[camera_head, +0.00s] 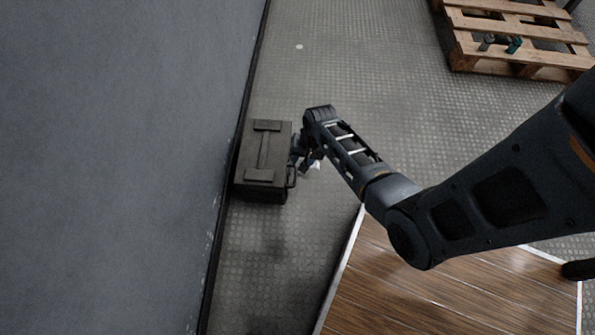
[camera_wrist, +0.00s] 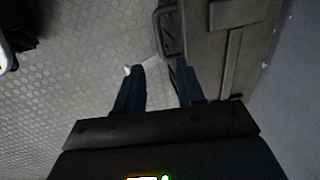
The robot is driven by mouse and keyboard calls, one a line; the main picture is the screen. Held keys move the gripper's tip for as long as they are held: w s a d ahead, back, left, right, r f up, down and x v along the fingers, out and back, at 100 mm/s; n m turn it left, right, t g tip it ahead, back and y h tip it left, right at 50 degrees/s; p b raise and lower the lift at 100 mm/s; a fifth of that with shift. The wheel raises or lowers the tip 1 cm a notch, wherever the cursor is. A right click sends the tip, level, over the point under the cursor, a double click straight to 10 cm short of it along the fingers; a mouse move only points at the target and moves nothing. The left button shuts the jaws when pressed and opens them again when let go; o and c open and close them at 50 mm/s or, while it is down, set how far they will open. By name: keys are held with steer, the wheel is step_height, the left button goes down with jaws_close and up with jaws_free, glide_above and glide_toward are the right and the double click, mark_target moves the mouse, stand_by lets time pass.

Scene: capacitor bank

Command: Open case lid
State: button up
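The case (camera_head: 263,160) is a dark olive box with a closed lid, standing on the floor against the grey wall at the left. A raised strap-like shape runs along its lid, and a handle (camera_head: 291,175) is on its right side. In the wrist view the case (camera_wrist: 226,40) fills the upper right and the handle (camera_wrist: 170,32) hangs at its left side. My gripper (camera_head: 305,158) is at the right side of the case. In the wrist view its two dark blue fingers (camera_wrist: 158,82) are apart, with the right one close to the case's side; contact cannot be told.
The grey wall (camera_head: 110,150) stands right behind the case. A wooden-plank platform (camera_head: 440,285) is at the lower right. Patterned floor (camera_head: 370,75) beyond the case is clear.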

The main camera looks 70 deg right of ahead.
mark_target(296, 173)
steer(key=f+b, duration=0.1)
steer(key=f, duration=0.1)
steer(key=w+f+b, duration=0.1)
steer(key=f, duration=0.2)
steer(key=f+b, duration=0.2)
steer(key=shift+w+a+f, duration=0.15)
steer(key=shift+w+f, duration=0.1)
steer(key=shift+f, duration=0.1)
steer(key=shift+c, duration=0.2)
jaws_close()
